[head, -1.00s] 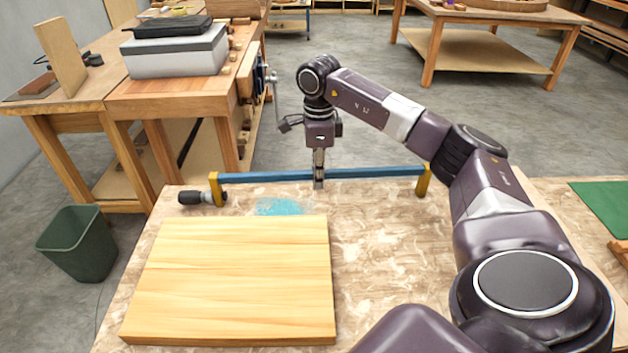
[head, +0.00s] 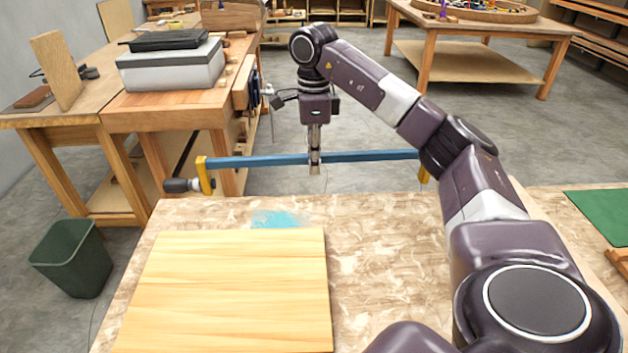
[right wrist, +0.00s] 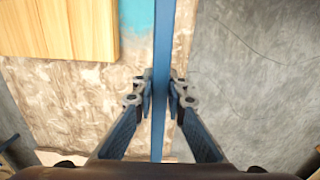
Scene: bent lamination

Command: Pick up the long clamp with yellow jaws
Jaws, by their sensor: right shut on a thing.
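The long clamp (head: 258,161) has a blue bar, yellow jaws and a dark handle at its left end. It hangs level in the air at the far edge of the work table. My right gripper (head: 314,167) is shut on the middle of the bar from above. In the right wrist view the blue bar (right wrist: 162,60) runs between the two fingers (right wrist: 161,98). The right yellow jaw (head: 423,174) is partly hidden by my right arm. My left gripper is not in view.
A light wooden panel (head: 230,290) lies on the marbled table (head: 390,260), beside a turquoise patch (head: 277,219). A wooden workbench (head: 165,112) stands at the back left, close to the clamp's handle end. A green bin (head: 72,258) stands on the floor at left.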

